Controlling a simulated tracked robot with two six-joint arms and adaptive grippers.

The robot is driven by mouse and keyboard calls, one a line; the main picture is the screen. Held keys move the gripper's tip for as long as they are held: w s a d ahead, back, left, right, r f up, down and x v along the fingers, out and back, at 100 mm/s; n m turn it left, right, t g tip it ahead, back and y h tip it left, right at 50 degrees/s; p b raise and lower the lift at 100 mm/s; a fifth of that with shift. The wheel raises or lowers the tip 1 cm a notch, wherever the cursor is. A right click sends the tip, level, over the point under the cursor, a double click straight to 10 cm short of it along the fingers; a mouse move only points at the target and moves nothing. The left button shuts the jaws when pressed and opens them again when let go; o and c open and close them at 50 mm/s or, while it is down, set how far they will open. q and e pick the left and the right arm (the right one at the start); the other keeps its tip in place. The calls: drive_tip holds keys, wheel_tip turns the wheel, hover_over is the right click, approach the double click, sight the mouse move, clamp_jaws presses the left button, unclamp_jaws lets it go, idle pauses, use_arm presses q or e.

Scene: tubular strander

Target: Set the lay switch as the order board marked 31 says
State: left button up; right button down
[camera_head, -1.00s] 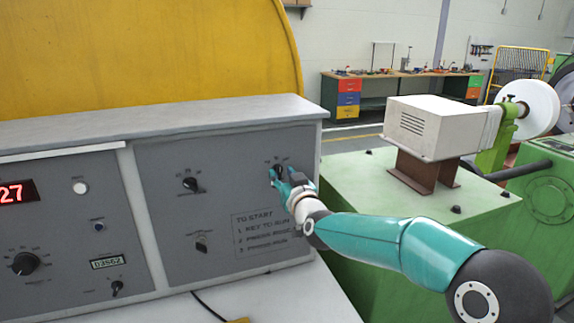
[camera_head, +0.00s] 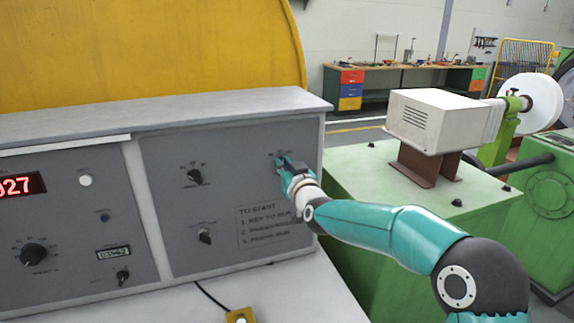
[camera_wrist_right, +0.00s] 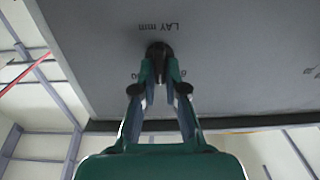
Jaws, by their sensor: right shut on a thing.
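The lay switch (camera_wrist_right: 160,49) is a dark knob under the lettering "LAY mm", which appears upside down in the right wrist view. My right gripper (camera_wrist_right: 160,80) is shut on this knob. In the head view my right gripper (camera_head: 283,163) is at the upper right of the grey control panel (camera_head: 225,235), and its fingers hide most of the knob. The switch's pointer and full scale cannot be read. My left gripper is not in view. No order board marked 31 can be made out.
The panel also carries another rotary switch (camera_head: 195,177), a key switch (camera_head: 204,236) and a start notice (camera_head: 265,225). At left are a red display (camera_head: 20,185) and a large knob (camera_head: 33,254). A green machine bed (camera_head: 375,220) stands at the right.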

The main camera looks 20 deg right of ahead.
drive_tip(key=shift+d+f+m+b, duration=0.1)
drive_tip(key=shift+d+m+b, duration=0.15)
drive_tip(key=shift+m+b, duration=2.05)
drive_tip(key=shift+d+m+b, duration=0.2)
drive_tip(key=shift+m+b, duration=2)
drive_tip(key=shift+m, duration=0.1)
drive_tip(key=c, duration=1.2)
unclamp_jaws()
drive_tip(key=shift+s, duration=0.1)
